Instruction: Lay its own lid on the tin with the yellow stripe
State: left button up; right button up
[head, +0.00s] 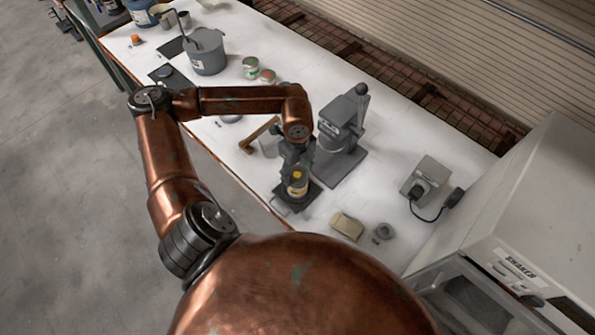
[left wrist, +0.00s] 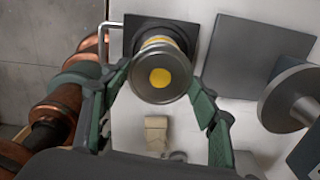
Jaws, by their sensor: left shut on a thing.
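The tin with the yellow stripe (head: 297,187) stands upright on a dark square plate (head: 284,200) near the table's front edge. In the left wrist view its side (left wrist: 158,41) shows only in part behind the lid. The round grey lid with a yellow dot (left wrist: 160,78) lies over the tin's top in that view; I cannot tell whether it touches the rim. My left gripper (head: 297,165) is directly above the tin, pointing down. In the wrist view its green-grey fingers (left wrist: 163,82) flank the lid and are shut on it. My right gripper is out of view.
A grey stand machine (head: 340,135) is close on the right of my gripper. A tan sponge (head: 347,226) and a small grey ring-shaped item (head: 383,232) lie nearer the front. A grey pot (head: 207,52) and two small tins (head: 250,67) stand farther back.

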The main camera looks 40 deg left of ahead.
pick_arm(q)
jog(key=shift+f+b, duration=0.75)
jog(key=shift+f, duration=0.05)
jog(key=o, duration=0.8)
jog(key=shift+r, duration=0.1)
jog(key=shift+o, duration=0.2)
notch_tip(320, 180, up, 12)
